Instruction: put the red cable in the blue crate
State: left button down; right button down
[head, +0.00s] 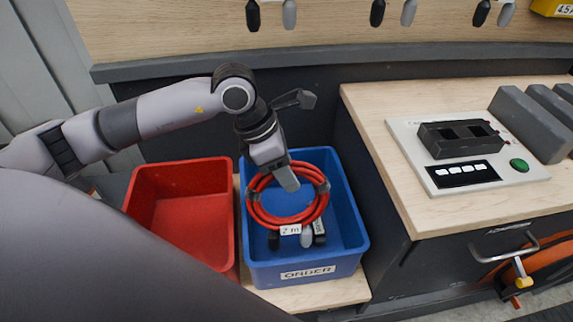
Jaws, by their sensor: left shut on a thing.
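The red cable (262,213) is a coiled loop with dark ties and a white "2 m" tag. My left gripper (288,181) is shut on the top of the coil. The coil hangs over the inside of the blue crate (345,215), which has an "ORDER" label on its front. Whether the coil touches the crate floor I cannot tell. Dark and grey connector ends show below the coil, in front of the crate's inner floor. My right gripper is not in view.
An empty red crate (168,165) stands just left of the blue one. A wooden worktop (390,180) on the right bears a light panel with a dark block and a green button (519,165). A drawer handle (505,250) juts out below it.

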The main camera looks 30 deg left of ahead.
pick_arm(q)
jog(key=shift+f+b, duration=1.1)
jog(key=shift+f, duration=1.2)
jog(key=shift+f+b, duration=2)
jog(key=shift+b, duration=0.1)
jog(key=c, duration=0.6)
grip_release()
